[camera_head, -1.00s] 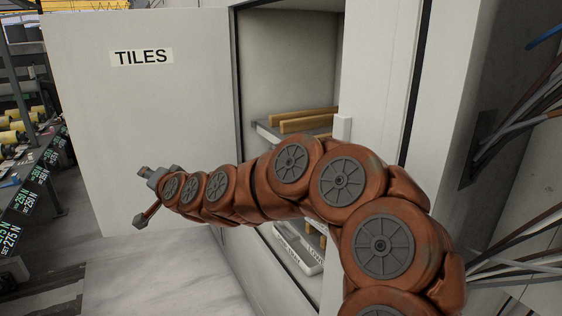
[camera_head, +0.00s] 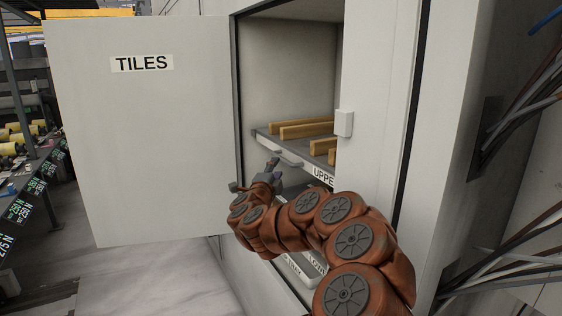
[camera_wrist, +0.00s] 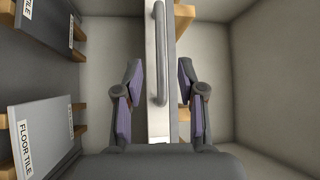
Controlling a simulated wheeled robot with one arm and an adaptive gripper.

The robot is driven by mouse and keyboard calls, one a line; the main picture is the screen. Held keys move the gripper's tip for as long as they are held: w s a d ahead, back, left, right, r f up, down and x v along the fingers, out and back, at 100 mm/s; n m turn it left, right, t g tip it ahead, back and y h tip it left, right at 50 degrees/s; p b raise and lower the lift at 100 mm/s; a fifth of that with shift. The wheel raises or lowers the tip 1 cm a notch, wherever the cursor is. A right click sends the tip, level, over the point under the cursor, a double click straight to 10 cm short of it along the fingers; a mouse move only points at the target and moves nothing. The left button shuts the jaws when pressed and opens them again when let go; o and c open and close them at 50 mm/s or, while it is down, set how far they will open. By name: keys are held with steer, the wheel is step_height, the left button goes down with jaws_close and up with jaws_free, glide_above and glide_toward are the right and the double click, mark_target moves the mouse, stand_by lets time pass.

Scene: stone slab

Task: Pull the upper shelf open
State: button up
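The upper shelf (camera_head: 262,142) sits inside the open cabinet, with a grey bar handle (camera_head: 289,159) on its front edge and a partly hidden label beginning "UPPE". My gripper (camera_head: 254,174) is just in front of that edge, left of the handle in the head view. In the wrist view my gripper (camera_wrist: 160,78) is open, one finger on each side of the pale shelf front (camera_wrist: 159,122). The handle (camera_wrist: 160,55) runs lengthwise between the fingertips, with gaps on both sides. Neither finger visibly touches it.
The cabinet door (camera_head: 150,130), marked "TILES", stands open on the left. A lower shelf (camera_head: 310,274) is below, partly behind my arm. Wooden bars (camera_head: 305,131) lie on the upper shelf. The wrist view shows a floor tile (camera_wrist: 45,125). Cables (camera_head: 530,110) hang at the right.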

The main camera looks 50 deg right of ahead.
mark_target(281, 157)
steer(key=shift+p+x, duration=0.45)
steer(key=shift+x, duration=3.15)
jaws_close()
steer(key=shift+w, duration=0.1)
